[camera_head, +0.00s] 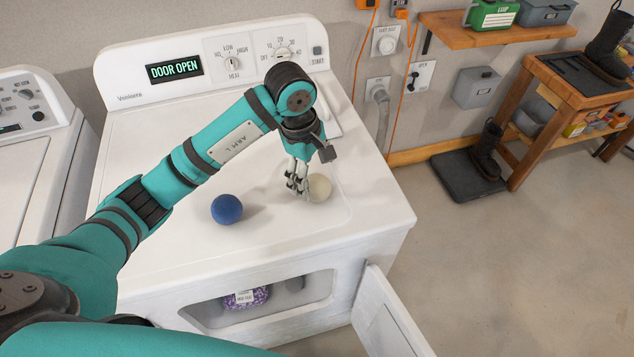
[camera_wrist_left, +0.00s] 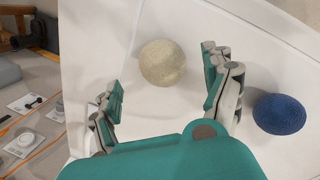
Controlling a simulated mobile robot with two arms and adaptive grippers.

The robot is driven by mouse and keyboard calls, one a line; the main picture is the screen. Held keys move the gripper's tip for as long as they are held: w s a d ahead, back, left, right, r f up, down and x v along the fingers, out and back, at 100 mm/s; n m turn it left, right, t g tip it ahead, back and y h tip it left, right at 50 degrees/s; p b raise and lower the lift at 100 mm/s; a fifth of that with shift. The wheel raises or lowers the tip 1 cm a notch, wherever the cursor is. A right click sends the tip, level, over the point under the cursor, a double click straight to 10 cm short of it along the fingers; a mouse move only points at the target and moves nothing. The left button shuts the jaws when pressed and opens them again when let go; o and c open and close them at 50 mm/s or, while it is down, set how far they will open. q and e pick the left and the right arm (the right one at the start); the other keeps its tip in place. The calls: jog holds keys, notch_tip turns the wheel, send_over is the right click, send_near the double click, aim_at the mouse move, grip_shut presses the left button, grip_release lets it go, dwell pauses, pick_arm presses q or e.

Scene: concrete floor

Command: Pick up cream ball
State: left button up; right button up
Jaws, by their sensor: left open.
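The cream ball (camera_head: 319,187) rests on the white top of the dryer (camera_head: 140,245), toward its right side. In the left wrist view the cream ball (camera_wrist_left: 162,63) lies beyond and between the two spread fingers, with space on both sides. My left gripper (camera_head: 298,182) is open, pointing down just left of the ball and partly in front of it in the head view. In the wrist view the left gripper (camera_wrist_left: 165,90) holds nothing. I cannot tell whether a finger touches the ball. My right gripper is not in view.
A blue ball (camera_head: 227,209) lies on the dryer top left of the gripper; it also shows in the left wrist view (camera_wrist_left: 279,114). The dryer's front door (camera_head: 388,315) hangs open, with a purple item (camera_head: 246,297) inside. The control panel (camera_head: 215,55) rises behind.

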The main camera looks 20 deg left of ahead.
aim_at(315, 180)
pick_arm(q)
jog(key=shift+s+f+p, duration=0.1)
jog(key=shift+f+p, duration=0.2)
jog(key=shift+f, duration=0.15)
jog(key=f, duration=0.1)
jog(key=f+p, duration=0.1)
jog(key=f, duration=0.1)
jog(key=shift+w+d+f+p, duration=0.15)
jog(key=shift+w+f+p, duration=0.1)
jog(key=shift+f+p, duration=0.15)
jog(key=shift+f, duration=0.45)
jog(key=shift+w, duration=0.1)
jog(key=c, duration=1.2)
